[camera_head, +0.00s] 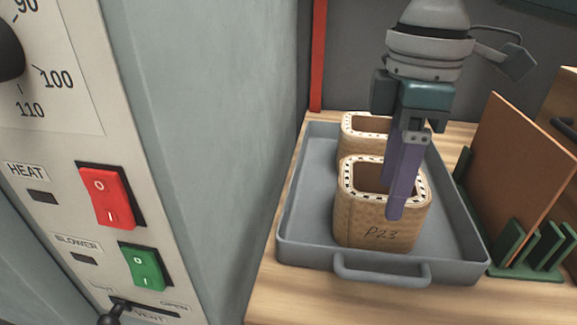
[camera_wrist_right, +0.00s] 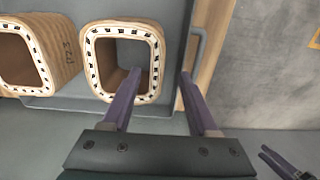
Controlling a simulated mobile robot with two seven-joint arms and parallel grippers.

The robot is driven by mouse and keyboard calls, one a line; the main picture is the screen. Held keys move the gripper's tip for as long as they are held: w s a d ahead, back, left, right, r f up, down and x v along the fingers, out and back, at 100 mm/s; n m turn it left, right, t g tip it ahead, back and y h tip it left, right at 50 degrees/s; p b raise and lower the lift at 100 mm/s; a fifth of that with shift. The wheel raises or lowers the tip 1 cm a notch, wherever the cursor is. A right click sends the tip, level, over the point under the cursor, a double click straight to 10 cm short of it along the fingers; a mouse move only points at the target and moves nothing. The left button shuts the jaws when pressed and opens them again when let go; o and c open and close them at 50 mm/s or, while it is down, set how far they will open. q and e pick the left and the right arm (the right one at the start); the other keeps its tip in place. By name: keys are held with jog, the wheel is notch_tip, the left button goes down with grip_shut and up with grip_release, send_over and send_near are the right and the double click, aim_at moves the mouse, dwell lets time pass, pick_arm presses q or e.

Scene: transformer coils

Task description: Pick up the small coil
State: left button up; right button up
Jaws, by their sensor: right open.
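Two tan wound coils with dashed pale rims stand upright in the grey tray (camera_head: 456,225). The front coil (camera_head: 362,222) is marked like "P23"; it also shows in the right wrist view (camera_wrist_right: 154,57). The back coil (camera_head: 346,136) is partly hidden by the front one; it stands at left in the wrist view (camera_wrist_right: 62,57). I cannot tell surely which is smaller. My right gripper (camera_head: 393,202) is open and points down at the front coil. One finger is over its opening, the other outside its front wall. Purple fingers, apparently my left gripper's (camera_wrist_right: 285,164), show at lower right.
The tray has a front handle (camera_head: 382,275) and raised walls. A brown board (camera_head: 515,165) stands in a green rack (camera_head: 528,250) close to its right. A control panel with a red switch (camera_head: 107,196) and green switch (camera_head: 141,267) fills the left. A red post (camera_head: 318,55) stands behind.

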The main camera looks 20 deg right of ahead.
aim_at(379, 229)
notch_tip(379, 229, down, 4)
jog(key=shift+d+r+b, duration=0.1)
jog(key=shift+r+b, duration=0.15)
jog(key=shift+b, duration=0.1)
notch_tip(379, 229, down, 5)
jog(key=shift+w+f+b, duration=0.1)
jog(key=shift+w+b, duration=0.05)
jog(key=shift+b, duration=0.7)
jog(key=shift+c, duration=0.2)
grip_shut()
